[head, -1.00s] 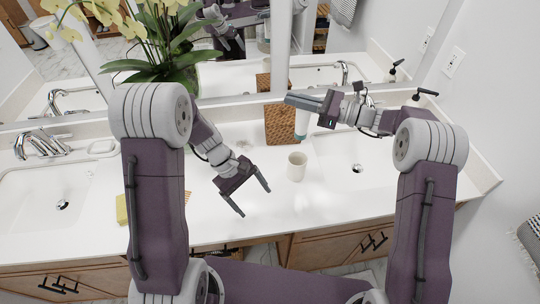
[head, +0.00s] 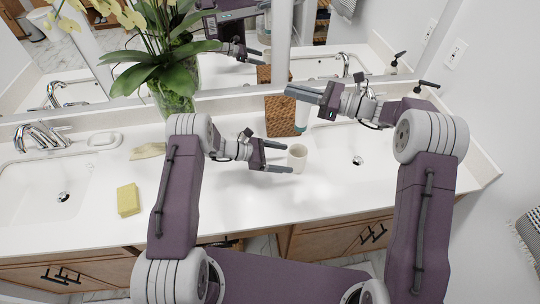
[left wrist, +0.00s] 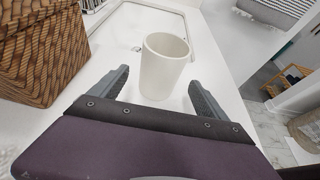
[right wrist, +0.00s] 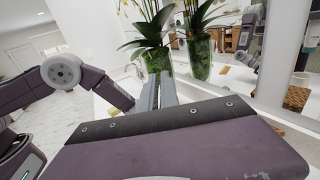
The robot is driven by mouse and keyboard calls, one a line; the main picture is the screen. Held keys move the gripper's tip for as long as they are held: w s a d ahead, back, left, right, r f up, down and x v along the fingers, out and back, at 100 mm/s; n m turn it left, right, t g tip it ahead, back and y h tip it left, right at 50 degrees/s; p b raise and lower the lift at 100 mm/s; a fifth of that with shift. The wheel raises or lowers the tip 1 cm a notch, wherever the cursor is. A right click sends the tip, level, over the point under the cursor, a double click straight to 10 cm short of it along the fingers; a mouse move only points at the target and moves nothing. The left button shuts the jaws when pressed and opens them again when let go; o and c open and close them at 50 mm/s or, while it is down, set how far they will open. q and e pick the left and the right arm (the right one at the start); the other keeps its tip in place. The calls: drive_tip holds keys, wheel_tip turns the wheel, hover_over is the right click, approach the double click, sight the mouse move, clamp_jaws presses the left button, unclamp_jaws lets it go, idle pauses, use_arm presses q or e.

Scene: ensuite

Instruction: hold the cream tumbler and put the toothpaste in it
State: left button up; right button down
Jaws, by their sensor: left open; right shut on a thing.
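The cream tumbler (head: 297,160) stands upright on the white counter. My left gripper (head: 289,157) is open and low beside it, its fingers pointing at the tumbler. In the left wrist view the tumbler (left wrist: 164,70) appears centred between the spread fingertips (left wrist: 158,80), not gripped. The toothpaste (head: 301,118), a white tube with a bluish lower end, hangs roughly upright from my right gripper (head: 300,92), above and behind the tumbler. In the right wrist view the right fingers (right wrist: 158,92) are close together, and the tube is hidden.
A brown woven basket (head: 280,117) stands behind the tumbler, close to the tube. A sink (head: 350,150) lies to the right. A yellow sponge (head: 128,199), a beige cloth (head: 148,151) and a plant vase (head: 173,98) are to the left. The front middle counter is clear.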

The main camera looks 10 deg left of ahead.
sight(298, 152)
use_arm(q)
drive_tip(key=x, duration=0.6)
drive_tip(key=shift+c, duration=0.4)
drive_tip(key=c, duration=1.6)
use_arm(e)
wheel_tip(298, 152, down, 13)
drive_tip(key=c, duration=1.5)
unclamp_jaws()
